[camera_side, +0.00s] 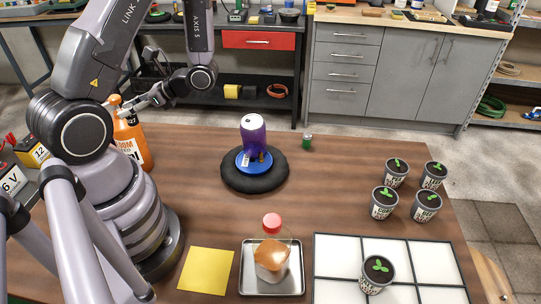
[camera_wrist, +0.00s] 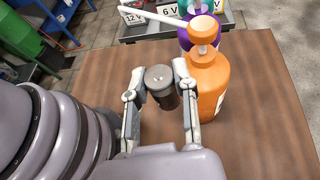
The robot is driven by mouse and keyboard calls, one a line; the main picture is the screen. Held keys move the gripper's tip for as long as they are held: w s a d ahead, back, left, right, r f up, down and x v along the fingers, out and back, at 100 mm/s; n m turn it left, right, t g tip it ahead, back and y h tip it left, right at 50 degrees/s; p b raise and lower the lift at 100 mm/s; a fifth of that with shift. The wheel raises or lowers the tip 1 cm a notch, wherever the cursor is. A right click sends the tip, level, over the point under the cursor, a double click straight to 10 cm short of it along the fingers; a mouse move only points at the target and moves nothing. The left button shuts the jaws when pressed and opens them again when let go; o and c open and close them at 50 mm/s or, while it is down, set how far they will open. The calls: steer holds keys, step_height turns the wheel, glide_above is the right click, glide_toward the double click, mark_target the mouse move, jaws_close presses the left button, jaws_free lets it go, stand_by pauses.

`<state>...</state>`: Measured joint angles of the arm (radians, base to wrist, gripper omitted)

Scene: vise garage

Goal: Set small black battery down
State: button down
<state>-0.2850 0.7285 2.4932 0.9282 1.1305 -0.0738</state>
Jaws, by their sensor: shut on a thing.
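My gripper (camera_wrist: 160,90) is shut on the small black battery (camera_wrist: 161,97), a dark upright cylinder with a greyish top, held between both fingertips in the wrist view. The wooden tabletop shows below it; I cannot tell whether the battery touches it. In the side view my gripper (camera_side: 127,108) is at the left, by the orange bottle (camera_side: 134,146), and the battery cannot be made out there. In the wrist view the orange bottle (camera_wrist: 209,85) stands just right of my gripper.
A purple can (camera_side: 253,136) is on a black round stand (camera_side: 254,178). A yellow sheet (camera_side: 207,271), metal tray (camera_side: 270,291), white grid (camera_side: 335,250) and several potted seedlings (camera_side: 384,203) occupy the table.

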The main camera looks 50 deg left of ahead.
steer(key=w+a+f+m+t+y, duration=0.4)
steer(key=w+a+m+t+y, duration=0.15)
steer(key=w+m+t, duration=0.2)
steer(key=w+f+m+t, duration=0.2)
steer(key=f, duration=0.1)
steer(key=w+f+m+t, duration=0.2)
steer(key=w+f, duration=0.1)
steer(key=w+f+m+t, duration=0.2)
steer(key=f+t, duration=0.1)
steer(key=shift+w+d+f, duration=0.1)
steer(key=shift+w+f, duration=0.1)
steer(key=shift+w, duration=0.05)
steer(key=shift+f, duration=2.05)
steer(key=shift+f, duration=0.55)
steer(key=c, duration=0.9)
jaws_free()
steer(key=shift+r, duration=0.1)
